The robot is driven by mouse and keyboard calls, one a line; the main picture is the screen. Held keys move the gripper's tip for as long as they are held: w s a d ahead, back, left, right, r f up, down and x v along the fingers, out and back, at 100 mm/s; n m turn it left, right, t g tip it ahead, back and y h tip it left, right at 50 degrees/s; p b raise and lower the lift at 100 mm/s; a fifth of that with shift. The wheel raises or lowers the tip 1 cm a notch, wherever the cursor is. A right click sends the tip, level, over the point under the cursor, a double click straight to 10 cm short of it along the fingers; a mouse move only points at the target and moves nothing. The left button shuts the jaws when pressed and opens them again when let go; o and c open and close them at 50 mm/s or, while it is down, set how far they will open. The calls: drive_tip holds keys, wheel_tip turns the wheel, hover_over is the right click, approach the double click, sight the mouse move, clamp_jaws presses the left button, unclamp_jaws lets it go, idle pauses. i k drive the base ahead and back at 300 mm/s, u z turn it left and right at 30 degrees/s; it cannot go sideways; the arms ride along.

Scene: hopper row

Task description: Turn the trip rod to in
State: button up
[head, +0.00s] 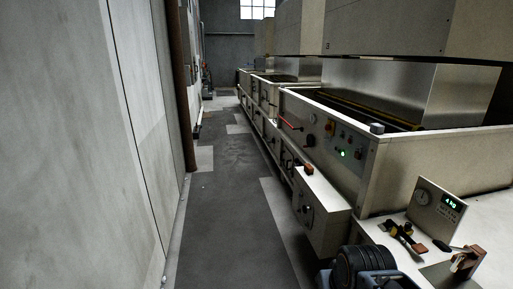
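A thin red rod (290,123) with a dark end sticks out from the front of the nearest hopper machine (337,150), left of a round gauge. It slants down to the right in the picture. It is the only rod-like part I can pick out, and I cannot tell for sure that it is the trip rod. Its in or out position is too small to tell. My gripper is not clearly in view, and nothing is seen touching the rod.
A grey aisle floor (235,185) runs clear between the left wall (75,140) and the hopper row. A box (320,212) with a black knob juts into the aisle.

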sight(285, 121)
drive_tip(key=u, duration=0.5)
drive_tip(key=i, duration=2.25)
drive_tip(key=z, duration=0.4)
drive_tip(key=i, duration=2.1)
drive_tip(key=z, duration=0.7)
